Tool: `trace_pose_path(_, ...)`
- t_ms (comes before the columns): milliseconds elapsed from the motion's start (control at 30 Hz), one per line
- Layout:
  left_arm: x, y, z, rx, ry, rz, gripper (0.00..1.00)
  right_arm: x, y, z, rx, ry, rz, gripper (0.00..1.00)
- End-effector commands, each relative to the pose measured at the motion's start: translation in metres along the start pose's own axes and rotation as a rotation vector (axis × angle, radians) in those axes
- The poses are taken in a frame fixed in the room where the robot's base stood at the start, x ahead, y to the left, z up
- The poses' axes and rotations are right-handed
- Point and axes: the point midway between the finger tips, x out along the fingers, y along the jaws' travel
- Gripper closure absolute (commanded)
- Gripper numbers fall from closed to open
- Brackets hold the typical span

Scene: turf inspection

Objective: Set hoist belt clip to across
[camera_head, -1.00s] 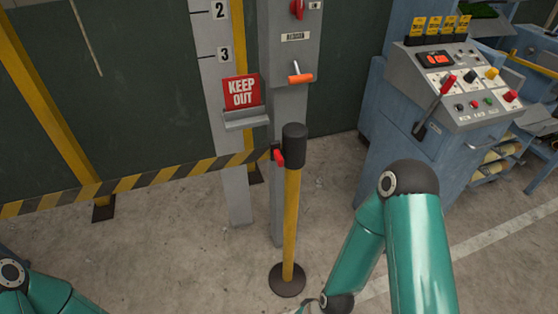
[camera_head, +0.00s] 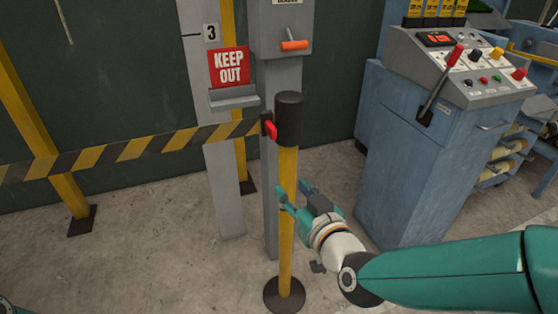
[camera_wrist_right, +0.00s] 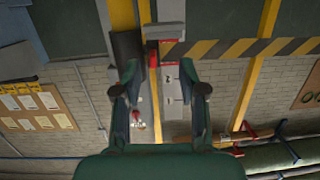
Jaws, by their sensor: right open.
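The hoist belt clip (camera_head: 270,129) is a small red piece at the left side of the black head (camera_head: 288,118) of a yellow post (camera_head: 287,215). The yellow-and-black striped belt (camera_head: 130,150) runs from it to the left, stretched across. My right gripper (camera_head: 294,190) is open and empty, below the clip and close to the post. In the right wrist view the open fingers (camera_wrist_right: 159,70) point towards the post head (camera_wrist_right: 127,48) and the belt (camera_wrist_right: 245,48). My left gripper is out of view.
A red KEEP OUT sign (camera_head: 229,67) stands on a grey ledge behind the belt. A grey column with an orange handle (camera_head: 294,45) rises behind the post. A blue control console (camera_head: 420,140) stands to the right. Open floor (camera_head: 140,250) lies to the left.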

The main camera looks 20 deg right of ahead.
Motion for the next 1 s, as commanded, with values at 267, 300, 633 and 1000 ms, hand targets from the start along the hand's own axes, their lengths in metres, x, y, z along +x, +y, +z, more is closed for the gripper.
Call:
trace_pose_path(267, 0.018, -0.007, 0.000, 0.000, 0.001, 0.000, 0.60, -0.023, 0.010, -0.039, -0.026, 0.170, 0.042, 0.58)
trace_pose_path(300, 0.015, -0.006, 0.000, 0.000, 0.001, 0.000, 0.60, -0.022, 0.011, -0.041, -0.027, 0.171, 0.044, 0.58)
trace_pose_path(633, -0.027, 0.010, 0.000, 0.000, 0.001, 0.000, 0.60, -0.002, 0.012, -0.049, -0.030, 0.163, 0.047, 0.58)
trace_pose_path(1000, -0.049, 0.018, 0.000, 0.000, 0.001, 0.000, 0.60, 0.060, 0.014, -0.053, -0.023, 0.170, 0.041, 0.58)
